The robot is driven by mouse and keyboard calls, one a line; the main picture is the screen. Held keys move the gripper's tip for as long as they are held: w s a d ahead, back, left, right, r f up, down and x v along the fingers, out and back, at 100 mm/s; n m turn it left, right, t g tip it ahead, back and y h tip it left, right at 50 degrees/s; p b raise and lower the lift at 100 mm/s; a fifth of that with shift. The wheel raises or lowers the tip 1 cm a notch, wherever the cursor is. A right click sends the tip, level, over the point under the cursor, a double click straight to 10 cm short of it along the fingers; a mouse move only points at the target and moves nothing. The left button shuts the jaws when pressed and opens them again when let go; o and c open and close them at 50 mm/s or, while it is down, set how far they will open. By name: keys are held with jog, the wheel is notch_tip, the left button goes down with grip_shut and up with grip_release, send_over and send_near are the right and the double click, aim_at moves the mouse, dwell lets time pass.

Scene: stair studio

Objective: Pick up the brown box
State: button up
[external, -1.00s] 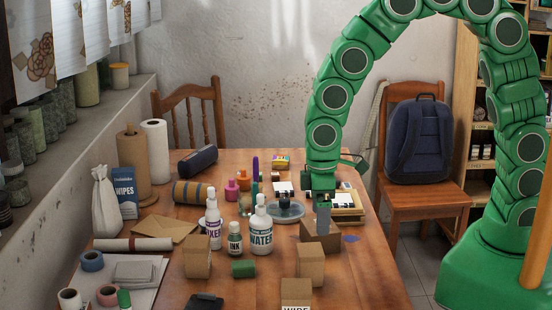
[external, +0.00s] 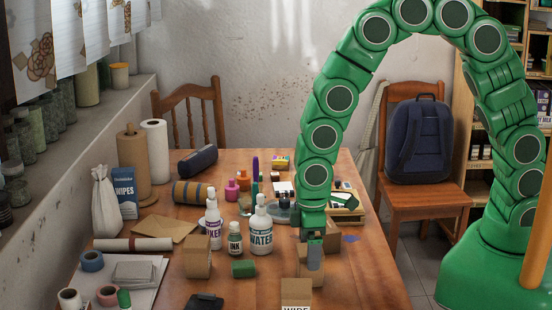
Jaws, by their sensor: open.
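Several brown cardboard boxes stand on the table, and I cannot tell which one the task means. My gripper points down and is open; whether the other finger is beyond the box is hidden. A darker brown box (external: 332,238) stands just behind, partly hidden by my arm. Another brown box (external: 197,262) is to the left, and one with printed lettering (external: 296,290) is at the front edge of the picture.
A white WATER bottle (external: 261,230), an INK bottle (external: 235,240) and a green block (external: 244,269) stand left of my gripper. A dark flat object (external: 204,302) lies at the front. The table's right side (external: 365,275) is clear.

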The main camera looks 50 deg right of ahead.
jog(key=shift+f, duration=1.45)
jog(key=c, duration=1.1)
jog(key=shift+r, duration=0.1)
